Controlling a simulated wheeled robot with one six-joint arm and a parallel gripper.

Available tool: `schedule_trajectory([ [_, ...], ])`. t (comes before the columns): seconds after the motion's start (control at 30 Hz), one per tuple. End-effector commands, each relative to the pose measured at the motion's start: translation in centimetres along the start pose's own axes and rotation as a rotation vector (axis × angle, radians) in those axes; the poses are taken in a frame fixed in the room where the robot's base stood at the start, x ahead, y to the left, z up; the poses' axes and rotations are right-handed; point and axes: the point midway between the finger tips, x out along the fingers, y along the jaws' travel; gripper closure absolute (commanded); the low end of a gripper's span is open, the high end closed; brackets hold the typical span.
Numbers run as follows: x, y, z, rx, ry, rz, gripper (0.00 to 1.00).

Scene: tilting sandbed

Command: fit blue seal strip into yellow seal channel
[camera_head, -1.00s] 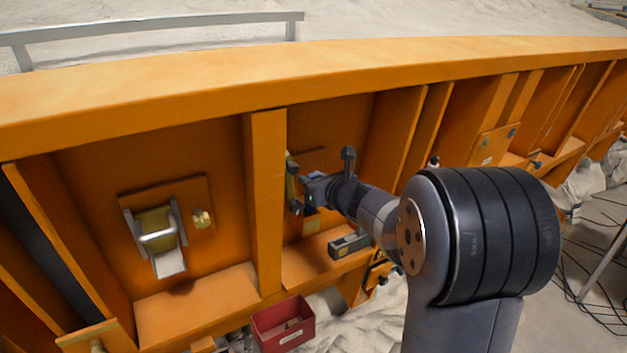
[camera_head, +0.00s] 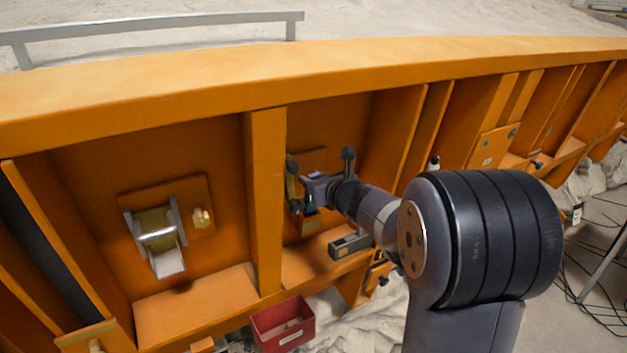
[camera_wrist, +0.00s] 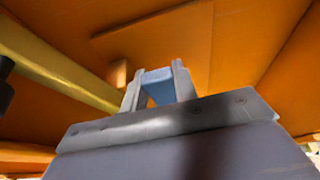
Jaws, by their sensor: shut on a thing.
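My gripper (camera_wrist: 158,82) is shut on the blue seal strip (camera_wrist: 159,90); its pale blue face shows between the two grey fingers in the wrist view. In the head view my gripper (camera_head: 305,195) is inside an orange bay, just right of an upright rib. The yellow seal channel (camera_wrist: 62,66) runs as a long bar along the left of the wrist view, apart from the fingers there.
An orange rib (camera_head: 266,205) stands left of my gripper. A red bin (camera_head: 283,325) stands lower down. A bracket with a roller (camera_head: 157,235) is in the left bay.

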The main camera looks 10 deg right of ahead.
Motion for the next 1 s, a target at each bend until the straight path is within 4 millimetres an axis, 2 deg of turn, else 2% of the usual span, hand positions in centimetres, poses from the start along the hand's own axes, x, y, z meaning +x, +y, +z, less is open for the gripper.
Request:
schedule_trajectory([
  [1.0, 1.0, 0.0, -2.4, 0.000, 0.000, 0.001, 0.98],
])
